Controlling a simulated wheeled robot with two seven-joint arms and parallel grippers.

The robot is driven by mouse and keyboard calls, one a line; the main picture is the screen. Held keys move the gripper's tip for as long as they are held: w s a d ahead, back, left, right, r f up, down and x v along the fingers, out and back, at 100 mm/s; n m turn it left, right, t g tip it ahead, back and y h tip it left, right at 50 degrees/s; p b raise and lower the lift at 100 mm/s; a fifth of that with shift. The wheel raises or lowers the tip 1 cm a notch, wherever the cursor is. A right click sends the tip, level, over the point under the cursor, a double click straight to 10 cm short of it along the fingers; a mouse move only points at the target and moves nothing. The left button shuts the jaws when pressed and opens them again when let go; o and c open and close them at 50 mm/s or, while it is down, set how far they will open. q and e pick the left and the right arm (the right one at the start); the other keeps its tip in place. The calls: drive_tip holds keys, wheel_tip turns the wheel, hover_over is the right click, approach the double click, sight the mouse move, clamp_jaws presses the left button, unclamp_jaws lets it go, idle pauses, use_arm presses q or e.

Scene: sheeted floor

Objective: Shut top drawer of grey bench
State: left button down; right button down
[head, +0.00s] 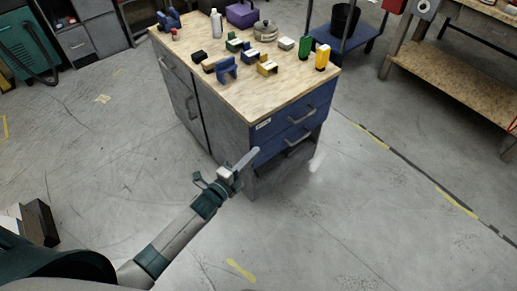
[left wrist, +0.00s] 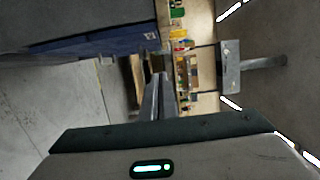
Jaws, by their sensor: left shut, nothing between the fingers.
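The grey bench (head: 225,118) has a wooden top and a blue drawer front at its right end. My left gripper (head: 251,157) is shut and empty, close to the bench's near lower corner; contact is unclear. In the left wrist view, the shut fingers (left wrist: 157,97) lie beside the blue front (left wrist: 95,42). My right gripper is out of view.
Blocks, a bottle (head: 216,23), a purple box (head: 241,15) and a pot (head: 265,31) stand on the bench top. A dark opening shows below the drawers. A workbench (head: 455,80) stands at the right. The floor in front is clear.

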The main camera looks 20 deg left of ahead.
use_arm(q)
drive_tip(key=shift+v, duration=1.85)
drive_tip(key=shift+f, duration=0.1)
drive_tip(key=s+a+f+n+g+y, duration=0.1)
drive_tip(key=s+f+n+g+y, duration=0.35)
drive_tip(key=f, duration=0.75)
drive_tip(key=s+d+f+n+g, duration=0.1)
drive_tip(key=s+f+n+g, duration=0.5)
drive_tip(key=s+f+n, duration=0.9)
drive_tip(key=s+f+y, duration=0.1)
drive_tip(key=s+f, duration=0.7)
drive_tip(key=s, duration=0.1)
drive_tip(key=shift+s+f, duration=0.25)
drive_tip(key=shift+f, duration=0.1)
drive_tip(key=shift+n, duration=0.25)
